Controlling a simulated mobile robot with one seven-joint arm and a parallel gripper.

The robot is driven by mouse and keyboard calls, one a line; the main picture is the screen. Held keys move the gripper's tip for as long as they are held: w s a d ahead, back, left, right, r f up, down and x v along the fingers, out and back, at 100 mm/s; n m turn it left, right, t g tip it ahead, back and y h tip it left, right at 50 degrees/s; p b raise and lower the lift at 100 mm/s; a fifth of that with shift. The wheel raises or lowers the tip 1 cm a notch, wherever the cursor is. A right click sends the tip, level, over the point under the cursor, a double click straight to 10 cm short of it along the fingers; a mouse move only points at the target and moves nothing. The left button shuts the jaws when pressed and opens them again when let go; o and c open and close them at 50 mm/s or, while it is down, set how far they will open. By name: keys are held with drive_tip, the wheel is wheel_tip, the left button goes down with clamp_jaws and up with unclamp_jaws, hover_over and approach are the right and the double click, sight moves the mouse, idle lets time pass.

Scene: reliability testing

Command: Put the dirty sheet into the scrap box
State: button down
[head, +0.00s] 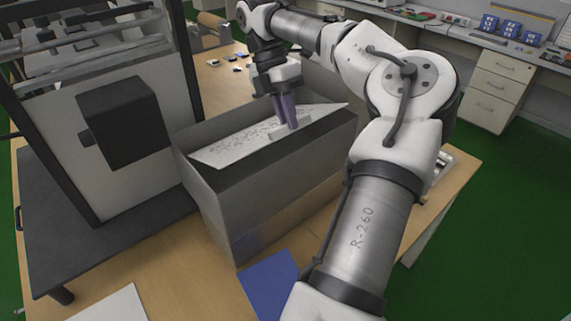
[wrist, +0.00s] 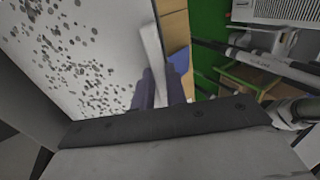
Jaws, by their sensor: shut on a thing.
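The dirty sheet (head: 240,146) is a white plate with dark specks. It lies tilted over the open top of the grey scrap box (head: 225,215) in the head view, and I cannot tell whether it touches the rim. My gripper (head: 291,122) points down from above the box and is shut on the sheet's small raised grip. In the wrist view, the speckled sheet (wrist: 80,55) fills the left side and the purple-grey fingers (wrist: 160,88) close at a pale strip along its edge. The inside of the box is mostly hidden by the sheet.
A machine with a black block (head: 125,122) stands close to the box's left on a dark base plate (head: 90,245). A blue sheet (head: 270,283) and a white sheet (head: 115,304) lie on the wooden table in front. A drawer cabinet (head: 495,90) stands at the back right.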

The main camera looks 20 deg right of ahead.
wheel_tip(320, 180, down, 10)
drive_tip(key=shift+f+b, duration=0.25)
drive_tip(key=shift+b, duration=0.1)
drive_tip(key=shift+f, duration=0.1)
drive_tip(key=c, duration=1.7)
unclamp_jaws()
drive_tip(key=p+v, duration=0.2)
drive_tip(key=v, duration=1)
drive_tip(key=shift+s+a, duration=0.1)
